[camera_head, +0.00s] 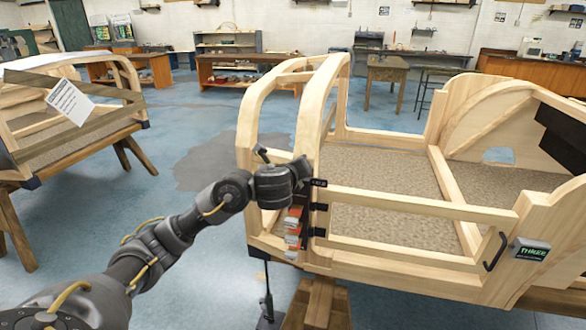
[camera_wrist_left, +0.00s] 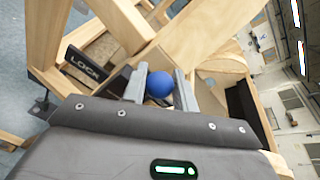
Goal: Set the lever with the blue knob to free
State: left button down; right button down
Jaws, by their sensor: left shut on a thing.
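The blue knob (camera_wrist_left: 159,84) shows in the left wrist view, between the two fingers of my left gripper (camera_wrist_left: 161,90). The gripper is shut on the knob. The lever's shaft is hidden by the knob and the gripper. A black plate reading LOCK (camera_wrist_left: 84,65) is just left of the fingers in that view. No label reading free can be read. In the head view my left gripper (camera_head: 302,170) is at the front post of the wooden bodyframe (camera_head: 410,207); the knob is hidden there. My right gripper is in neither view.
Orange and white labelled parts (camera_head: 293,226) are on the post below my gripper. A small dark sign (camera_head: 529,251) and a black handle are on the frame at the right. Another bodyframe (camera_head: 132,75) stands at the left.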

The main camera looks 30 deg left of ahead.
pick_arm(q)
jog(key=shift+d+f, duration=0.15)
jog(key=c, duration=1.1)
grip_release()
jog(key=shift+c, duration=0.2)
jog(key=p+v, duration=0.5)
jog(key=v, duration=0.5)
jog(key=shift+s, duration=0.35)
jog(key=shift+d, duration=0.1)
